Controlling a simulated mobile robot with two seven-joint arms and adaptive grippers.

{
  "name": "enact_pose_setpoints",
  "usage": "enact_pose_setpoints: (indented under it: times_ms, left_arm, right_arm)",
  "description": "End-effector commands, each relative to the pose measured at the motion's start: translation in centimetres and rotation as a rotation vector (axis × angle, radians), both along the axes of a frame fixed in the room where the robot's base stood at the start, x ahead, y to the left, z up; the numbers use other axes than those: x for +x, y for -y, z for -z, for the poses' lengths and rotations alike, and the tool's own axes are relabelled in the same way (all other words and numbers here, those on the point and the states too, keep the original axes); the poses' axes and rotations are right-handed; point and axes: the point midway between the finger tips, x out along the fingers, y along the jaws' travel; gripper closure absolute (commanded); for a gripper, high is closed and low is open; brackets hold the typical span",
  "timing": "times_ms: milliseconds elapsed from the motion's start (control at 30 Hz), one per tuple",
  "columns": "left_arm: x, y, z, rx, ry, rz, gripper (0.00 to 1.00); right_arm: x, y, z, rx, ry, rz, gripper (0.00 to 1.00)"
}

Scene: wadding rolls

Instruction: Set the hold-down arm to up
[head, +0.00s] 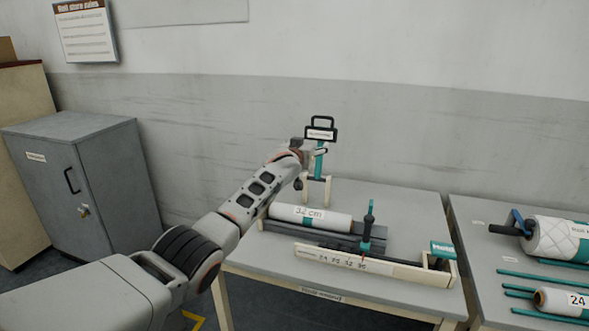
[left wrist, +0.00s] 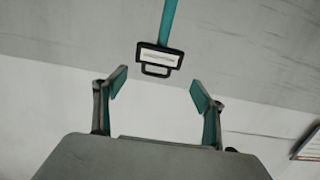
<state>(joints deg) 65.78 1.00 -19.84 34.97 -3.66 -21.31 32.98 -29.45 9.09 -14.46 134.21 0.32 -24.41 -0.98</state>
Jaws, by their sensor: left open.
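The hold-down arm (head: 319,165) is a teal bar with a black handle frame and a white label at its top end. It stands roughly upright at the back of the left table, above a pale wooden stand. In the left wrist view the black handle (left wrist: 158,58) shows ahead of the fingertips, centred between them and apart from them. My left gripper (head: 311,163) is open and empty beside the bar in the head view. Its two teal-padded fingers (left wrist: 159,85) are spread wide. The gripper partly hides the bar and stand. My right gripper is not in view.
A white roll marked 32 cm (head: 310,216) lies in a dark cradle on the left table (head: 420,205), behind a wooden ruler rail (head: 350,262) with a teal-and-black upright piece (head: 368,225). More rolls lie on the right table (head: 480,218). A grey cabinet (head: 90,185) stands left.

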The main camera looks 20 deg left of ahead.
Motion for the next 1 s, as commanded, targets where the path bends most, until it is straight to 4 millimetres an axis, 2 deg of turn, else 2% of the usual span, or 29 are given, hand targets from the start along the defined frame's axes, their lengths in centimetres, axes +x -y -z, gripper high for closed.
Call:
enact_pose_setpoints:
  times_ms: [233,567,733,1000]
  left_arm:
    - [-2.6,-0.2,2.9,0.001,-0.002,0.0,0.3]
    - [-5.7,-0.3,7.1,0.001,-0.001,-0.001,0.3]
    - [-6.3,-0.4,7.9,0.001,-0.001,-0.002,0.3]
    - [-6.4,-0.3,8.0,0.001,-0.001,-0.002,0.3]
  right_arm:
    - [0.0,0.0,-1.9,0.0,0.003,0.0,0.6]
    - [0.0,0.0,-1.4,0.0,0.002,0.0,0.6]
    - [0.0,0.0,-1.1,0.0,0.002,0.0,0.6]
    - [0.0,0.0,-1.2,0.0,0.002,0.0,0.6]
